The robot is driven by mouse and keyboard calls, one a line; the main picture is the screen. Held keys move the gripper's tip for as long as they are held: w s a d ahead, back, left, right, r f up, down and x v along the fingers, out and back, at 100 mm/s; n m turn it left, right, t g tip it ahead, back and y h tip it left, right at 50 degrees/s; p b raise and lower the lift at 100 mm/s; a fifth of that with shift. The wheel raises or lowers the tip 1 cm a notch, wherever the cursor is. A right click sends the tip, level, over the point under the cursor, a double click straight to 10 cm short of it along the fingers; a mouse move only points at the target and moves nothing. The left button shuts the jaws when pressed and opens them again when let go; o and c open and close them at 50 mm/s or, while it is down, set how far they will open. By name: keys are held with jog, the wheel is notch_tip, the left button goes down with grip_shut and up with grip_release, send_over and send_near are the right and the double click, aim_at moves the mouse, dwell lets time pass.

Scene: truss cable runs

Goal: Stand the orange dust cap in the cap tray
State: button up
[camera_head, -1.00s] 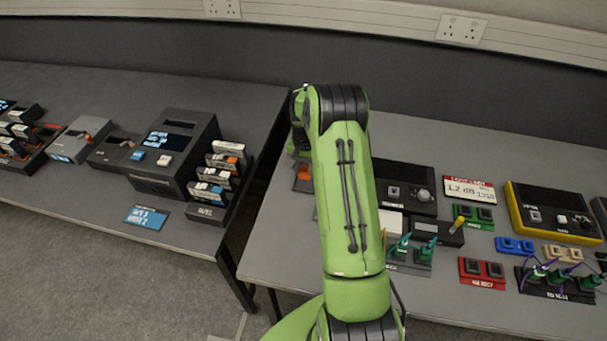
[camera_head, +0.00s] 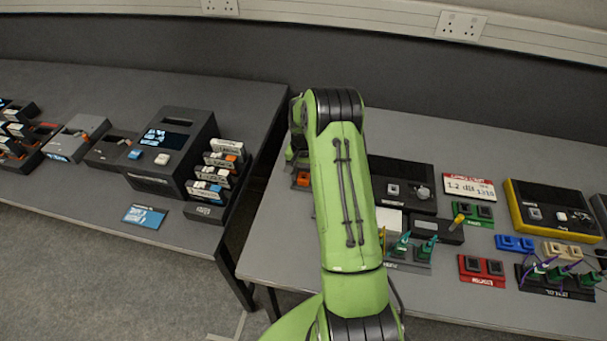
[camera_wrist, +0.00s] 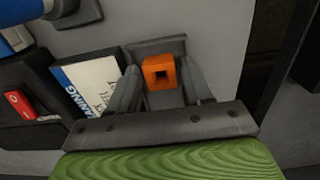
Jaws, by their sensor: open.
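The orange dust cap (camera_wrist: 159,73) is a small square block with a dark square hole. In the wrist view it sits between the fingers of my gripper (camera_wrist: 163,85), over a grey tray (camera_wrist: 157,47). The fingers are open, with a gap visible beside the cap. I cannot tell whether the cap rests fully in the tray. In the head view, a small orange piece (camera_head: 303,179) shows at the left of the right table, beside my green arm. My arm hides my gripper and most of the tray there.
A white label card (camera_wrist: 92,85) and a dark device with a red part (camera_wrist: 19,104) lie left of the tray in the wrist view. In the head view, a black box (camera_head: 402,184), red holder (camera_head: 481,270) and green holder (camera_head: 472,213) stand right of my arm.

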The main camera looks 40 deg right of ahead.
aim_at(302, 179)
notch_tip(302, 179, up, 13)
jog(key=p, duration=0.1)
jog(key=s+a+r+n+t, duration=0.25)
jog(key=s+a+r, duration=0.25)
jog(key=a+r, duration=0.55)
jog(key=s+a+r+n+t+h, duration=0.1)
jog(key=s+a+r+n, duration=0.15)
jog(key=s+r, duration=0.2)
jog(key=s+a+r+n, duration=0.1)
jog(key=s+a+r, duration=0.25)
jog(key=s, duration=0.25)
jog(key=s+a+f+n+t+y, duration=0.1)
jog(key=s+a, duration=0.4)
jog(key=s, duration=0.6)
jog(key=n+t, duration=0.1)
jog(key=n, duration=0.1)
jog(key=shift+f+n, duration=0.3)
jog(key=shift+f, duration=0.05)
jog(key=shift+s, duration=0.1)
